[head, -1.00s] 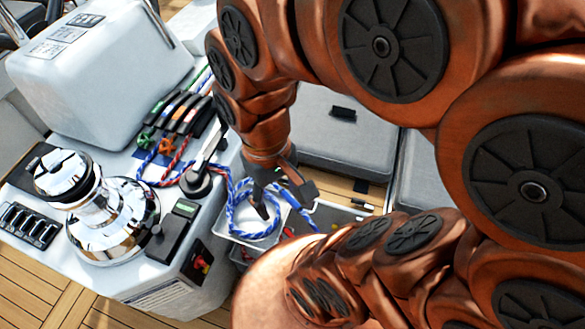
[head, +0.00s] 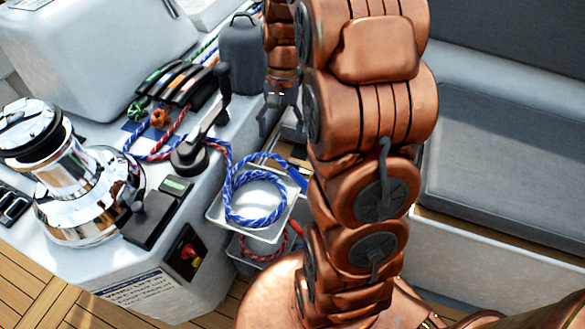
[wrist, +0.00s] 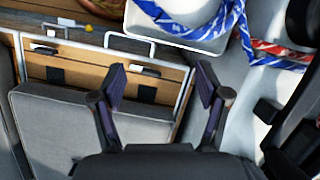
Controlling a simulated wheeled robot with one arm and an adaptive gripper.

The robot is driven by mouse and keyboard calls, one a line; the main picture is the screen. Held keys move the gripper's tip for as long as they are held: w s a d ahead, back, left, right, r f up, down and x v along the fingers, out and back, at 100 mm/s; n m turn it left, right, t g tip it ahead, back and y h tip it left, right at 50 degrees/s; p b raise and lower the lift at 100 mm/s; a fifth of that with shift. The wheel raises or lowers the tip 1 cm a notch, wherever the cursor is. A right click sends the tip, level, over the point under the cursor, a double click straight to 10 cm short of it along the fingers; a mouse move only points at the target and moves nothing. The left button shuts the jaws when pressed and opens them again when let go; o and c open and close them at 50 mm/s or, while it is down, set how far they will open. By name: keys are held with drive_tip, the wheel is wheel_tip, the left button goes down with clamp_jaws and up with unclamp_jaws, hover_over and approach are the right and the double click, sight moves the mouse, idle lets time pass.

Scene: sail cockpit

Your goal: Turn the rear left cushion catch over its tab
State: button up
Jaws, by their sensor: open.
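My gripper (wrist: 161,84) is open and empty in the wrist view, its two dark fingers apart. A grey cushion (wrist: 75,125) lies left of it, against a wooden strip inside a white frame. Two dark tabs, one at the left (wrist: 55,75) and one near my left finger (wrist: 146,94), show on the strip. A small catch (wrist: 45,48) sits above the left tab, and a pale one (wrist: 145,71) above the other. I cannot tell which is rear left or how each is turned. In the head view, my gripper (head: 281,112) hangs beside the console; the catches are hidden.
A white tray (head: 213,221) with coiled blue rope stands beside the console, below my gripper. A silver winch (head: 85,205), a black lever (head: 205,130) and a dark bag (head: 241,60) are on the left. A grey bench seat (head: 505,160) lies right of my arm.

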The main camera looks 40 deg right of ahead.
sight(293, 162)
drive_tip(key=w+d+f+m+y+b, duration=0.1)
drive_tip(key=w+d+f+m+b, duration=0.25)
drive_tip(key=d+f, duration=0.6)
drive_tip(key=shift+n, duration=0.25)
drive_tip(key=shift+w+a+b+x, duration=0.15)
drive_tip(key=shift+b+x, duration=0.1)
drive_tip(key=shift+x, duration=1.4)
drive_tip(key=shift+w+a+b+x, duration=0.15)
drive_tip(key=shift+w+b+x, duration=0.1)
drive_tip(key=shift+x, duration=1.4)
drive_tip(key=shift+w+a+b+x, duration=0.15)
drive_tip(key=shift+b+x, duration=0.1)
drive_tip(key=shift+x, duration=1.4)
drive_tip(key=shift+r, duration=0.1)
drive_tip(key=shift+c, duration=0.3)
drive_tip(key=c, duration=1.1)
